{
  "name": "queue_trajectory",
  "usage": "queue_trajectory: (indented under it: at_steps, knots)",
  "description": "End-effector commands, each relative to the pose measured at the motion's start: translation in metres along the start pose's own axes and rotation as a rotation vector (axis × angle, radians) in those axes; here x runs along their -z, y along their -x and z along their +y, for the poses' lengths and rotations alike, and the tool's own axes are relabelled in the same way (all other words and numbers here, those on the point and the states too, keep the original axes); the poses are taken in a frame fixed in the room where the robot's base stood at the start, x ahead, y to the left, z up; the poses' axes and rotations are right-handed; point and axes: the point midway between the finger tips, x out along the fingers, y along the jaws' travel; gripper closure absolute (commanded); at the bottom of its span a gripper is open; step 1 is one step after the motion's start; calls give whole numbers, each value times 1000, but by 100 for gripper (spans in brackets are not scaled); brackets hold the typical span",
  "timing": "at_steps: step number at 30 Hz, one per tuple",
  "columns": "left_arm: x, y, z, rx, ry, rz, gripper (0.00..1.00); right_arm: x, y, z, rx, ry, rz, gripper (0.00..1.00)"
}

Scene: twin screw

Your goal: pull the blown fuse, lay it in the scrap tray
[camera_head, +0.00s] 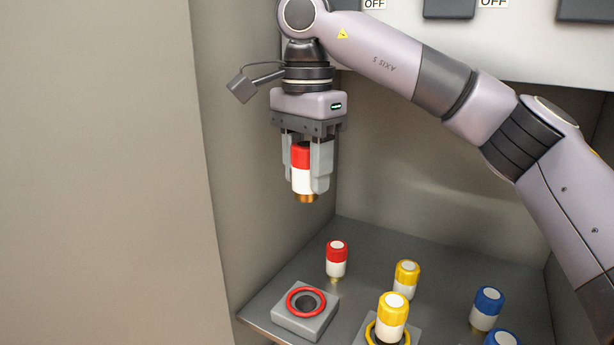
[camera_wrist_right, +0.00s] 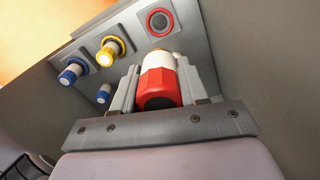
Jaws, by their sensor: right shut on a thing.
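A red-and-white fuse with a brass end (camera_head: 302,175) is held between the fingers of my right gripper (camera_head: 307,172), upright and in the air above the shelf. In the right wrist view the same fuse (camera_wrist_right: 157,82) shows between the fingers with its red cap toward the camera. Below it, the red-ringed socket (camera_head: 306,302) on a grey block is empty; it also shows in the right wrist view (camera_wrist_right: 159,22). Another red-and-white fuse (camera_head: 336,260) stands on the shelf behind the socket. I see no scrap tray. My left gripper is not in view.
A yellow fuse (camera_head: 392,315) sits in a yellow-ringed socket, with a loose yellow fuse (camera_head: 406,278) behind it. Blue fuses (camera_head: 486,308) stand at the right. Cabinet walls enclose the shelf (camera_head: 440,260); a panel with OFF labels (camera_head: 520,40) is above.

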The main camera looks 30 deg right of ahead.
Motion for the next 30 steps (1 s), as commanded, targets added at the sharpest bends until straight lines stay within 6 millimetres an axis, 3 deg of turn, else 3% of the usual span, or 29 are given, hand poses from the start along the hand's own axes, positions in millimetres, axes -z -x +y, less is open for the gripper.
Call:
queue_trajectory:
  at_steps: [30]
  knots:
    - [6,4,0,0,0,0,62,0,31,0,1,-1,0,100]
